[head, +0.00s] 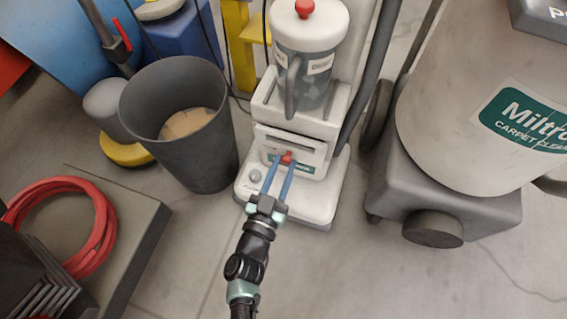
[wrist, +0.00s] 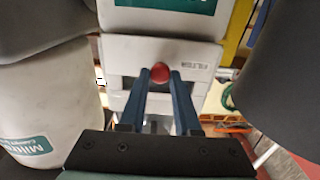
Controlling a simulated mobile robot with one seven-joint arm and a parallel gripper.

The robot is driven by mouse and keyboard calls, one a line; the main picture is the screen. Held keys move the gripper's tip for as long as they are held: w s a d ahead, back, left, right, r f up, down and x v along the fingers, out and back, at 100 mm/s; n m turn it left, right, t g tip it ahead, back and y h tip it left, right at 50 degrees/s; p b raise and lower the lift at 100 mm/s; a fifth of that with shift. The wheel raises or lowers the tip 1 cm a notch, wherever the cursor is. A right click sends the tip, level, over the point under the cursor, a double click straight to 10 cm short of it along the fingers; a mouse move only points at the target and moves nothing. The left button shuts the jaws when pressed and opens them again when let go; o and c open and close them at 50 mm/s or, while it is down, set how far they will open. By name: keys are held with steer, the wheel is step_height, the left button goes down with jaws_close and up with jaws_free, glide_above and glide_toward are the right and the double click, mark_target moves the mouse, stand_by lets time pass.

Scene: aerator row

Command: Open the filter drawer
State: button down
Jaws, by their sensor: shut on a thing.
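A white upright cleaning machine (head: 325,185) stands upright in the middle of the head view. The filter drawer (head: 305,164) is low on its front, with a dark slot along it; how far it stands out is hard to tell. A round red knob (wrist: 160,72) is on that front. My gripper (head: 280,160) reaches the drawer from the front, and its two blue fingers are shut on the red knob. In the wrist view its fingertips (wrist: 160,79) lie either side of the knob.
A dark grey bin (head: 185,165) stands close left of the machine. A big beige carpet cleaner (head: 450,130) stands at the right. A coiled red hose (head: 90,235) lies on a grey platform at the left. The floor in front (head: 340,275) is clear.

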steer(key=p+v, duration=0.2)
steer(key=v, duration=0.6)
steer(key=shift+s, duration=0.4)
steer(key=shift+a, duration=0.1)
steer(key=c, duration=0.6)
jaws_free()
steer(key=shift+c, duration=0.2)
steer(key=shift+s, duration=0.1)
steer(key=p+v, duration=0.4)
steer(key=v, duration=0.8)
steer(key=shift+s+a, duration=0.15)
steer(key=shift+s, duration=0.2)
